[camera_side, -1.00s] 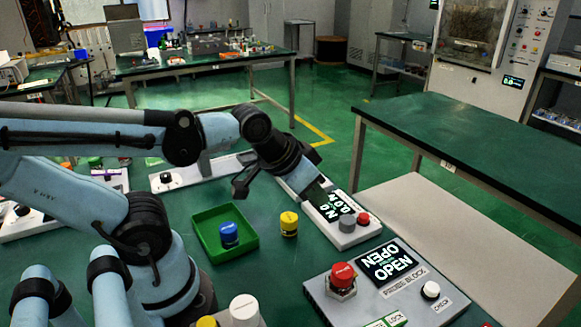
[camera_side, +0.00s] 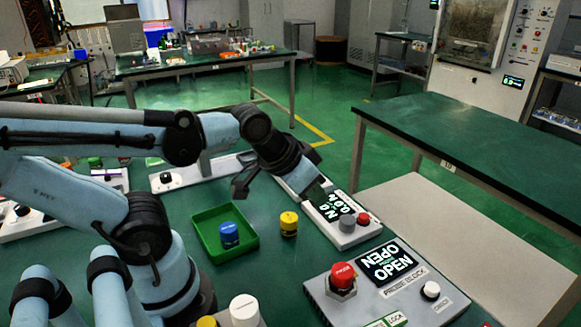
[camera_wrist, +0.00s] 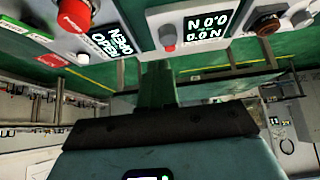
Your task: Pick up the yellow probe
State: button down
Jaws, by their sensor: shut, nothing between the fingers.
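The yellow probe (camera_side: 289,223) is a short upright cylinder with a darker lower part. It stands on the green bench just right of the green tray in the side view. I do not see it in the wrist view. My gripper (camera_side: 319,192) is above and beyond the probe, angled down to the right near the force display, apart from the probe. The gripper also shows in the wrist view (camera_wrist: 157,80), shut and with nothing held.
The green tray (camera_side: 207,246) holds a blue cylinder (camera_side: 229,235). A display box (camera_side: 343,236) stands right of the probe. A panel reading OPEN (camera_side: 390,262) with a red knob (camera_side: 343,275) is at front right. White (camera_side: 244,310) and yellow (camera_side: 206,322) caps are at the front.

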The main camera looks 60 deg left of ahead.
jog(key=c, duration=0.5)
grip_release()
jog(key=g, duration=0.7)
send_over(288, 217)
notch_tip(288, 217, down, 2)
jog(key=shift+f+n, duration=0.1)
jog(key=shift+n, duration=0.3)
jog(key=shift+f, duration=5.55)
